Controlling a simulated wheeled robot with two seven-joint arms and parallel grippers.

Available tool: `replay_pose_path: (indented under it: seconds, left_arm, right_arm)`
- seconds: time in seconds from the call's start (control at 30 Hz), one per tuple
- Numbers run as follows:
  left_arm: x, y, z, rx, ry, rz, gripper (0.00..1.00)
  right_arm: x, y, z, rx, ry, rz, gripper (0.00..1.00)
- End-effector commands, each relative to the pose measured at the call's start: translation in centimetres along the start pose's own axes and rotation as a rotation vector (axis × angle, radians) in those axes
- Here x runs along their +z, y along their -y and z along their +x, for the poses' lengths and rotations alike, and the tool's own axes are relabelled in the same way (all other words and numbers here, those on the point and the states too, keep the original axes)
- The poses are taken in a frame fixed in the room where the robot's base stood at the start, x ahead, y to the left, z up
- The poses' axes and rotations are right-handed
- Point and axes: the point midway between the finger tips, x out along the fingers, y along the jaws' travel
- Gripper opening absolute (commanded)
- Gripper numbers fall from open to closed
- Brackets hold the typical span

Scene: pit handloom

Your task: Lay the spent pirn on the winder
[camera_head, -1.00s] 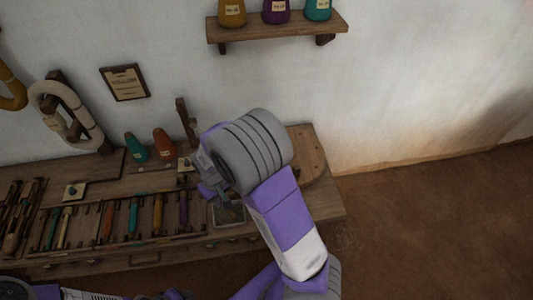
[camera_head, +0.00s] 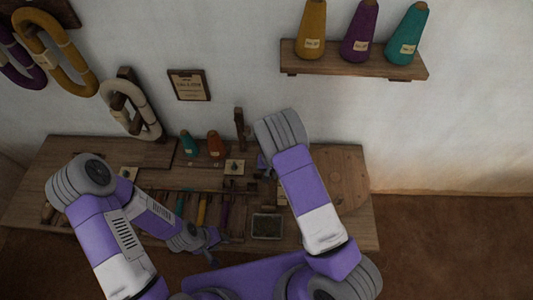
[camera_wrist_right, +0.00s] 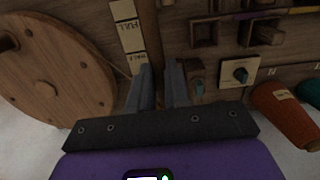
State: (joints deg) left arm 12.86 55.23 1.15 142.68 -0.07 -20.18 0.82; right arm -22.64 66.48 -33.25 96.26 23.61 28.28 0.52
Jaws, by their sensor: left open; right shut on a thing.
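My right gripper (camera_wrist_right: 160,78) is shut over the bench between the round wooden disc and the small coloured cones. In the head view my right arm mostly hides this gripper (camera_head: 265,165). The round wooden disc (camera_head: 343,178) with pegs, seemingly part of the winder, also shows in the wrist view (camera_wrist_right: 60,75). My left gripper (camera_head: 207,242) is open and low near the bench's front.
Coloured pirns (camera_head: 202,208) lie in a row on the bench, partly behind my left arm. A dark-filled tray (camera_head: 267,226) stands at the front. Teal (camera_head: 189,145) and orange (camera_head: 216,145) cones and an upright post (camera_head: 239,128) stand at the back. A shelf (camera_head: 355,62) hangs above.

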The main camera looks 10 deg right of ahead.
Motion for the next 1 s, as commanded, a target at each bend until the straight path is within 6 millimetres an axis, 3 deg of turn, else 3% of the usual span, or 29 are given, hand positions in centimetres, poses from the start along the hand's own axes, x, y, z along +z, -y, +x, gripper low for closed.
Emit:
replay_pose_path:
  seconds: [0.1,0.37,1.0]
  left_arm:
    - [0.1,-0.3,-0.7,0.000,0.002,0.000,0.43]
    - [0.1,0.0,0.0,0.000,0.002,-0.001,0.43]
    - [-0.1,1.6,4.3,0.000,0.001,0.000,0.43]
  right_arm:
    - [0.0,0.3,0.6,-0.004,0.008,0.016,0.00]
    - [-0.1,0.4,1.9,-0.006,0.007,0.020,0.00]
    - [-0.3,0.4,8.0,-0.005,0.006,0.018,0.00]
